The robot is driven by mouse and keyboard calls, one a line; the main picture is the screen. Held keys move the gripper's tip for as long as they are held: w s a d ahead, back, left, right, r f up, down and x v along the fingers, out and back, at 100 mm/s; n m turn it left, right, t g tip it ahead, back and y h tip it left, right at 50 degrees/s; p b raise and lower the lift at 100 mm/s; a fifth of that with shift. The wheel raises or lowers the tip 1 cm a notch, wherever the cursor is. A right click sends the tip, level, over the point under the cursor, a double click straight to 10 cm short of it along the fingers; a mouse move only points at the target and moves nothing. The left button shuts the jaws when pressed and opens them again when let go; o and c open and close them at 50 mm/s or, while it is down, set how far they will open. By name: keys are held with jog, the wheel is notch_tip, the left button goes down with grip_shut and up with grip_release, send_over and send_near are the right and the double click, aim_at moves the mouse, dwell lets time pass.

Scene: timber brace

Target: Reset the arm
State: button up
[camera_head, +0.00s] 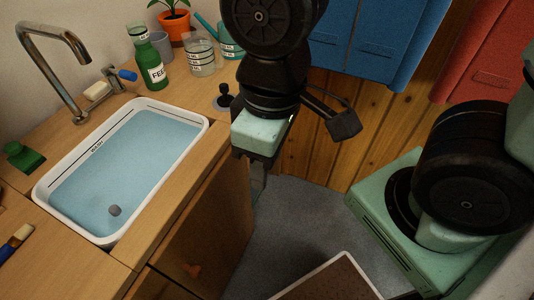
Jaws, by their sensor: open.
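My gripper (258,178) hangs at the upper middle of the head view, below the black wrist joint of my arm. It is open and nothing shows in it. It is beside the right edge of the wooden counter, over the grey floor, pointing down. Its fingers are dark and partly hidden behind the pale green gripper body. The rest of my arm rises out of the top of the picture.
A basin of water (200,128) is set in the counter (205,150), with a tap (60,60) behind it. A green bottle (150,68), beakers (201,55) and a potted plant (174,25) stand at the back. Grey floor (300,215) lies open right of the counter.

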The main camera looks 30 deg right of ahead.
notch_tip(320, 180, up, 8)
jog(key=p, duration=0.7)
jog(key=shift+f+p, duration=0.2)
jog(key=shift+p, duration=0.1)
jog(key=shift+w, duration=0.1)
dwell(6.5)
